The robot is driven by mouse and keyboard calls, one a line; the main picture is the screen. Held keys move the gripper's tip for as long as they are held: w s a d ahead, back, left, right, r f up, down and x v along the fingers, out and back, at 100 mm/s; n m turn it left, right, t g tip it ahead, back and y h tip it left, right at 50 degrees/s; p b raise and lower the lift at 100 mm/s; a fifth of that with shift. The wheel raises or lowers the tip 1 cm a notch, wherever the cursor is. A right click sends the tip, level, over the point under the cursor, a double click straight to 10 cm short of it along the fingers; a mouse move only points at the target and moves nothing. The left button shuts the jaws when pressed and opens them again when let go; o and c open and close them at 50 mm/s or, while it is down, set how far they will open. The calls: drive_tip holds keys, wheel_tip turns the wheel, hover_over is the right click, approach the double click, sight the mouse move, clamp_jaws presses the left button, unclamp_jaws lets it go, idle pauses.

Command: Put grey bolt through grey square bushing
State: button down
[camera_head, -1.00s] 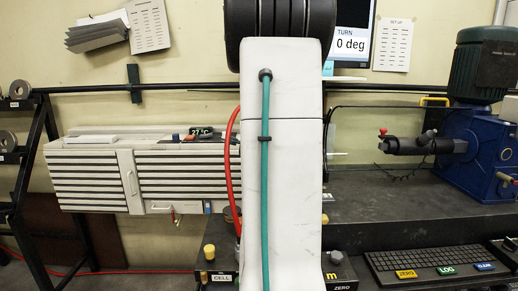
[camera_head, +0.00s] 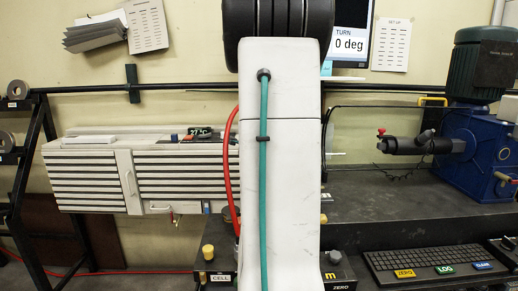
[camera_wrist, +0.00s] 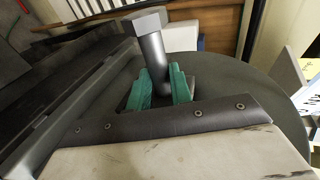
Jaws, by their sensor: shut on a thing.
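In the wrist view, my gripper (camera_wrist: 162,88) is shut with its teal fingers on a grey bolt (camera_wrist: 152,55). The bolt has a round shank and a wider, flat-sided head at the top of the picture. Its shank leans a little in the picture and its lower end is between the fingers. I cannot make out the grey square bushing with certainty in either view. In the head view, my own arm fills the middle and hides what is behind it; my gripper does not show there.
A blue machine (camera_head: 475,150) with a green motor stands on the dark bench (camera_head: 390,205) at the right. A keyboard (camera_head: 435,262) lies in front. A slatted white unit (camera_head: 95,180) is at the left.

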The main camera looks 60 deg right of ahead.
drive_tip(key=shift+r, duration=0.1)
drive_tip(key=c, duration=1.2)
unclamp_jaws()
drive_tip(key=v, duration=0.7)
drive_tip(key=shift+s+a, duration=0.15)
drive_tip(key=shift+a, duration=0.25)
